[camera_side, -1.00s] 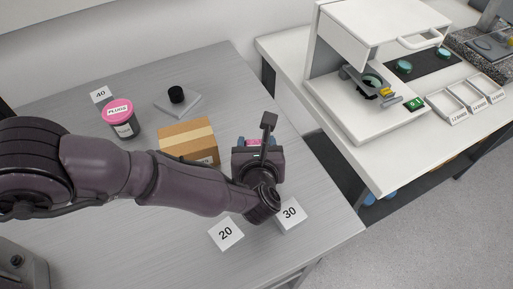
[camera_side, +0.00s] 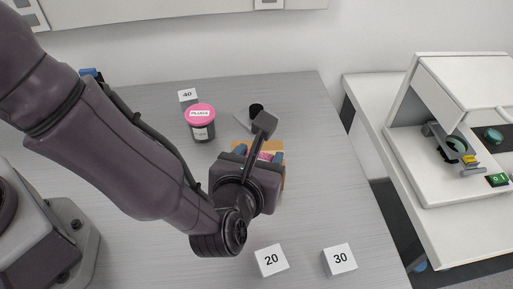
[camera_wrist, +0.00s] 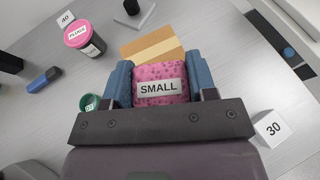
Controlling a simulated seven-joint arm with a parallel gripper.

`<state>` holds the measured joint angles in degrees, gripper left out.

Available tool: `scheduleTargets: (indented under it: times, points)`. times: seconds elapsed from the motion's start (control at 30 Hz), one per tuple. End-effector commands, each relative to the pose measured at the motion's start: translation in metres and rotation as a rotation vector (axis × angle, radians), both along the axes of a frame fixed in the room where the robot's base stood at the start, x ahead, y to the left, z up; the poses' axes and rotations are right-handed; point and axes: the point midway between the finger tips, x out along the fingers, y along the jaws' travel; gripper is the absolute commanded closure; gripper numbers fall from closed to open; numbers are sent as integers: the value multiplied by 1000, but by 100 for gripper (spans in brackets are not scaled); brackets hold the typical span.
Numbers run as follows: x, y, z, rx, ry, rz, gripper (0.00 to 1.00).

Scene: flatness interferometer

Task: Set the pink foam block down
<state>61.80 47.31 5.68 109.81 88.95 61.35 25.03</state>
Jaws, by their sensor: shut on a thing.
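The pink foam block (camera_wrist: 161,83) has dark speckles and a white label reading SMALL. In the wrist view my gripper (camera_wrist: 160,80) is shut on it, one blue finger against each side. In the side view only a sliver of the pink block (camera_side: 265,156) shows, and my gripper (camera_side: 263,157) is in front of the cardboard box. The block is over or near the box; I cannot tell its exact height above the table (camera_side: 330,200).
A cardboard box (camera_wrist: 152,46) with a pale tape strip lies just beyond the block. A pink-lidded jar (camera_side: 201,122) and a black knob on a plate (camera_side: 256,110) stand behind. Number cards 20 (camera_side: 271,260), 30 (camera_side: 339,260) and 40 (camera_side: 187,96) sit around. A white instrument (camera_side: 450,130) stands right.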

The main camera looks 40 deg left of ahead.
Motion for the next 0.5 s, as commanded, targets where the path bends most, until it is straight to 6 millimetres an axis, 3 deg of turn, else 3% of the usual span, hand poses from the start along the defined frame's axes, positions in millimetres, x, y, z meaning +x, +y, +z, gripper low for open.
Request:
scheduleTargets:
  times: [0.27,0.37,0.5]
  points:
    - [1,9,2,1,0,17,70]
    - [14,29,1,1,0,71,70]
    - [39,84,-3,3,1,209,70]
